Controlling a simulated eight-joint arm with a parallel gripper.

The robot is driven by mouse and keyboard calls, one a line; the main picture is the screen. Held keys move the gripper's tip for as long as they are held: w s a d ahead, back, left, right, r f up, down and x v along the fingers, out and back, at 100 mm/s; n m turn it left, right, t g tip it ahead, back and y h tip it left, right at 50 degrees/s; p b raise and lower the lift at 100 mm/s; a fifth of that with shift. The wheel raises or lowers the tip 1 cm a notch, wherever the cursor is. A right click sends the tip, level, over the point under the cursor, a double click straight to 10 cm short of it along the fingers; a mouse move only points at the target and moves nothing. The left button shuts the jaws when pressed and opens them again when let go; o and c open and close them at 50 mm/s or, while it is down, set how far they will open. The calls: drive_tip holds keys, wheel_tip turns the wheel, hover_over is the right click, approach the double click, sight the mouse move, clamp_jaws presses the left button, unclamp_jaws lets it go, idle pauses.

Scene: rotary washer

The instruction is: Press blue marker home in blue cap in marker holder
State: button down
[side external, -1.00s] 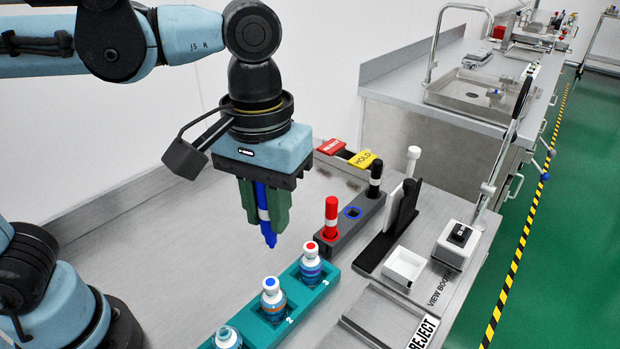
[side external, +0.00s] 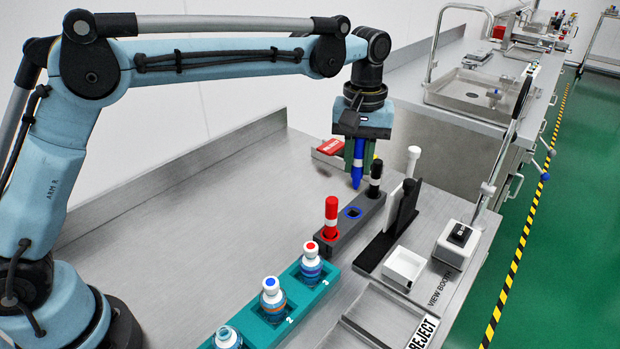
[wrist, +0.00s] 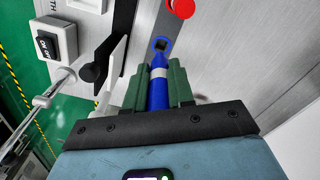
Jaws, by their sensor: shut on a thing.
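My gripper (side external: 359,165) is shut on the blue marker (side external: 357,172), which hangs upright with its tip pointing down. The marker also shows between the green fingers in the wrist view (wrist: 157,90). The dark marker holder (side external: 355,222) stands below it. The marker tip is above the holder and apart from the cap.
A red marker (side external: 331,217) and a black marker (side external: 375,180) stand in the holder on either side of the blue cap. A teal rack (side external: 325,285) with several bottles is in front. A black stand with a white panel (side external: 400,215) is at right. The steel table at left is clear.

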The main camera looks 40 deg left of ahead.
drive_tip(key=shift+w+a+f, duration=0.4)
drive_tip(key=shift+w+f, duration=0.3)
drive_tip(key=shift+w, duration=0.1)
drive_tip(key=shift+f, duration=4.1)
drive_tip(key=shift+f, duration=0.35)
drive_tip(key=c, duration=0.9)
unclamp_jaws()
drive_tip(key=shift+r, duration=0.15)
